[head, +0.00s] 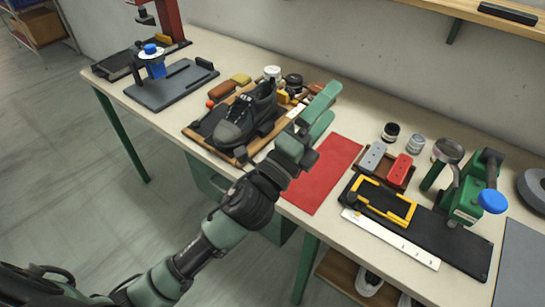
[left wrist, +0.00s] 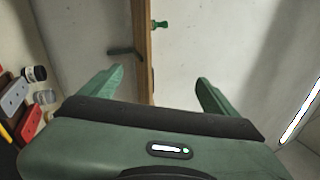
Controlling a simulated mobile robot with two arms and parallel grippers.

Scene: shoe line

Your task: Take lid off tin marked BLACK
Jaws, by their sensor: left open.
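No tin lettering is legible, so I cannot tell which one is marked BLACK. A small dark-lidded tin (head: 293,82) and a white-topped tin (head: 272,73) stand behind the shoe tray. A dark-topped jar (head: 390,132) and a grey one (head: 415,144) stand at the back, right of the red mat; the dark-topped jar also shows at the left of the left wrist view (left wrist: 36,73). My left gripper (head: 325,108) is open and empty, raised over the bench between these groups. In the left wrist view its fingers (left wrist: 157,86) point towards the wall. My right gripper is out of view.
A black shoe (head: 246,115) sits on a wooden tray left of my arm. The red mat (head: 322,172) lies flat beside it. A green press (head: 477,190) with a blue knob stands at the right. A wooden shelf (head: 475,14) runs along the wall.

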